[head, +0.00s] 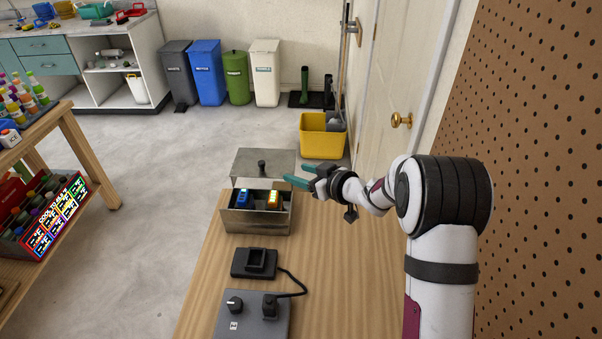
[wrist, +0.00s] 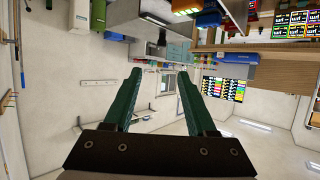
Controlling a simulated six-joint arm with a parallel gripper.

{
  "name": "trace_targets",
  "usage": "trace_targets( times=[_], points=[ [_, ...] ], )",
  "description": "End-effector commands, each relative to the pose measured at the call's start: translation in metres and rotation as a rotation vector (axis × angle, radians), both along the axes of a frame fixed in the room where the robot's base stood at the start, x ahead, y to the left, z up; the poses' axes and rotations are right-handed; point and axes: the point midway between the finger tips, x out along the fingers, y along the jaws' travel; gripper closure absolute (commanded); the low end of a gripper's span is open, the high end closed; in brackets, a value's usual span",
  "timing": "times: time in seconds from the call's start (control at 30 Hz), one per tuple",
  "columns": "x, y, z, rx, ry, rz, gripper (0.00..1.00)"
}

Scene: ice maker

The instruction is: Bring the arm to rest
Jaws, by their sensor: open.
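My gripper (head: 300,177) is in the head view, above the back right part of the wooden table. Its two teal fingers point left and are apart, with nothing between them. It is just right of and above a grey metal box (head: 255,220). In the wrist view my gripper (wrist: 158,85) shows both teal fingers spread, with only the room behind them. My arm reaches in from the right side of the head view, bent at the elbow.
The box holds a blue item (head: 243,198) and an orange item (head: 273,200); its lid (head: 264,163) with a black knob is behind it. A black cradle (head: 254,263) and a grey control box (head: 250,318) stand nearer. A pegboard (head: 545,150) is at right. The table's right part is clear.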

Motion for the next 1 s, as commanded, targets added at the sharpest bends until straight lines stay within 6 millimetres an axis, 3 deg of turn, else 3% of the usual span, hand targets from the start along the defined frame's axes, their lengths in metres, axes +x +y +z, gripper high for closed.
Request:
trace_targets(
  times=[0.37, 0.47, 0.5, 0.57, 0.63, 0.7, 0.8, 0.9, 1.0],
  points=[
    [0.003, -0.007, 0.007, -0.014, 0.003, -0.044, 0.43],
    [0.003, -0.051, 0.037, -0.086, 0.035, -0.274, 0.43],
    [-0.008, -0.079, 0.051, -0.126, 0.076, -0.413, 0.43],
    [-0.044, -0.123, 0.066, -0.179, 0.184, -0.627, 0.43],
    [-0.11, -0.159, 0.071, -0.215, 0.361, -0.831, 0.43],
    [-0.184, -0.173, 0.066, -0.221, 0.563, -0.966, 0.43],
    [-0.284, -0.163, 0.055, -0.193, 0.852, -1.053, 0.43],
    [-0.362, -0.138, 0.048, -0.144, 1.092, -1.057, 0.43],
    [-0.41, -0.114, 0.046, -0.102, 1.252, -1.027, 0.43]
  ],
)
